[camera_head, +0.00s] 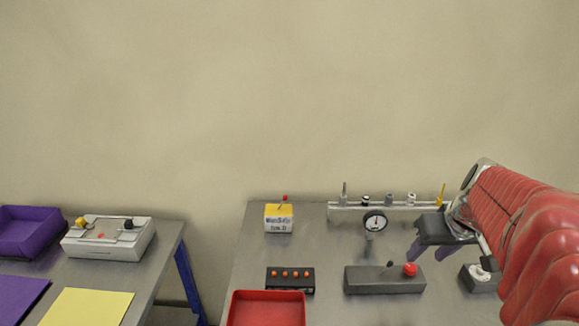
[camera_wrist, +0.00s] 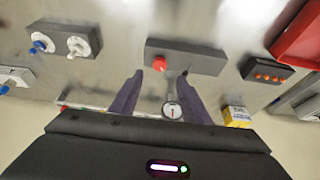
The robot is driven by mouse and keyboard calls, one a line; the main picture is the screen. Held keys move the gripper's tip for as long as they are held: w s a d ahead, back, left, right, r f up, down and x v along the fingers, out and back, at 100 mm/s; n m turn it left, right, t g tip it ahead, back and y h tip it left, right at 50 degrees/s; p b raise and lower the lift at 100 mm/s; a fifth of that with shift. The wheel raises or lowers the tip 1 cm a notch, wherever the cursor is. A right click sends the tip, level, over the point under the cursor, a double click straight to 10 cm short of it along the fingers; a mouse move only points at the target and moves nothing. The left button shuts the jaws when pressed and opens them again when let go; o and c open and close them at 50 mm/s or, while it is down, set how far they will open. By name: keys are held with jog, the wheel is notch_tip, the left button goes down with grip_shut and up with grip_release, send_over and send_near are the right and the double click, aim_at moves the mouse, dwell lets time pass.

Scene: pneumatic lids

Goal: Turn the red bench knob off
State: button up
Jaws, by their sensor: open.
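A red round knob (camera_head: 410,269) sits at the right end of a long dark grey block (camera_head: 365,282) on the bench, beside a short dark lever (camera_head: 390,264). In the wrist view, the red knob (camera_wrist: 160,63) shows on the edge of the same block (camera_wrist: 200,60), beyond my fingertips and between their lines. My gripper (camera_head: 429,253) is open and empty, behind and to the right of the knob in the head view. Its two purple-grey fingers also show in the wrist view (camera_wrist: 160,77). They appear apart from the knob. I cannot tell which way the knob is turned.
A round gauge (camera_head: 375,222) and a rail with fittings (camera_head: 395,207) stand behind the block. A black box with orange buttons (camera_head: 290,280) and a red tray (camera_head: 266,293) lie left. A grey box with a white dial (camera_head: 480,281) is close on the right.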

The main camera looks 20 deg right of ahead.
aim_at(411, 268)
jog(key=x, duration=0.9)
jog(key=shift+r, duration=0.1)
jog(key=shift+c, duration=0.6)
jog(key=c, duration=0.9)
jog(key=shift+s+a, duration=0.1)
jog(key=shift+a, duration=0.1)
jog(key=shift+d, duration=0.1)
jog(key=shift+c, duration=0.3)
